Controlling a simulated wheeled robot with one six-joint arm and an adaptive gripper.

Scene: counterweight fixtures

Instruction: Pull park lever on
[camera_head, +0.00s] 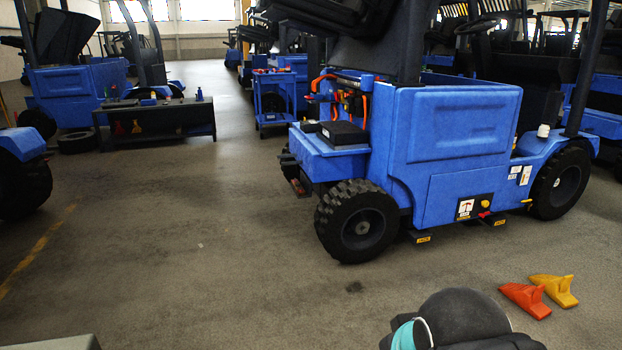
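A blue forklift truck (455,135) stands right of centre, its side facing me. Low on that side is a small control spot with a white label plate (465,208), a yellow round part (486,201) and a small red part (484,214) below it. I cannot tell for sure which of these, if any, is the park lever, or how it is set. A dark rounded part of my arm with a teal band shows at the bottom edge, well apart from the truck. My gripper is not in view.
An orange wheel chock (526,299) and a yellow one (555,289) lie on the floor at lower right. A low dark bench (153,117) and a blue cart (275,103) stand further back. The floor left of the truck is clear.

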